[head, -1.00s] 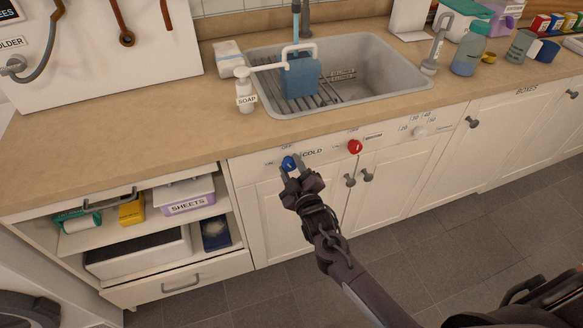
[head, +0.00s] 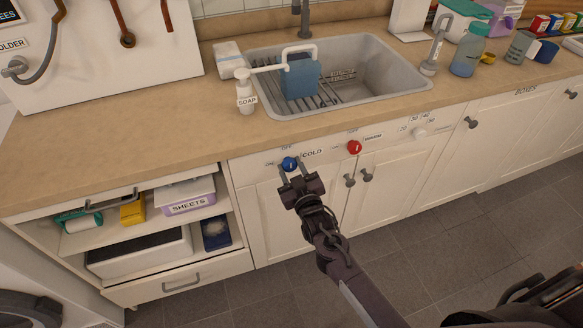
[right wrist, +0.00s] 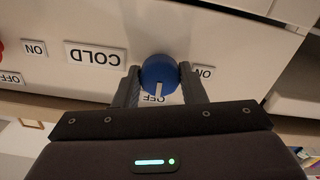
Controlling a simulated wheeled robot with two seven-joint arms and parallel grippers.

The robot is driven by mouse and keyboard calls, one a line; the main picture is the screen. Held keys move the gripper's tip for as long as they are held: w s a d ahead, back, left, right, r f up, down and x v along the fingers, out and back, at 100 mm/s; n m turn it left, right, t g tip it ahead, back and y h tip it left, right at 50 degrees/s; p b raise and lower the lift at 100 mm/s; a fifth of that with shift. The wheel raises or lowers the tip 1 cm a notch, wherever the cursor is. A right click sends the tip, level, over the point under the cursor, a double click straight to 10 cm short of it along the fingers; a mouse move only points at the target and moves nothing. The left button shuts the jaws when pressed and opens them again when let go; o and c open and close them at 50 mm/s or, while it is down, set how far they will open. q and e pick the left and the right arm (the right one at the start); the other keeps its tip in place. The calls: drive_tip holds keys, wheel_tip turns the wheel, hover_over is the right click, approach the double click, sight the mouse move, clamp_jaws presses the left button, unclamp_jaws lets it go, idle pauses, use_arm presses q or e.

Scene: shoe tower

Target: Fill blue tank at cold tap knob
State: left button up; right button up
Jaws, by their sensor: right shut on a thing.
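The blue cold tap knob (head: 289,163) is on the cabinet front beside the COLD label. My right gripper (head: 297,172) is shut on this knob. In the right wrist view, the knob (right wrist: 158,70) sits between the two fingers (right wrist: 158,80), and its white mark points at the OFF label. The blue tank (head: 302,79), with a white handle, stands upright in the sink below the dark tap (head: 303,15). No water stream shows at the tap. The water level inside the tank cannot be seen. My left gripper is not in view.
A red warm knob (head: 354,147) is right of the blue one. A white soap bottle (head: 246,95) stands at the sink (head: 375,75)'s left front. Open shelves with a SHEETS box (head: 188,202) are at lower left. Bottles stand on the counter at right.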

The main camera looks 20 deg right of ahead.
drive_tip(key=shift+m, duration=0.3)
drive_tip(key=o, duration=1)
drive_tip(key=s, duration=0.7)
drive_tip(key=shift+s, duration=0.4)
drive_tip(key=shift+d, duration=0.1)
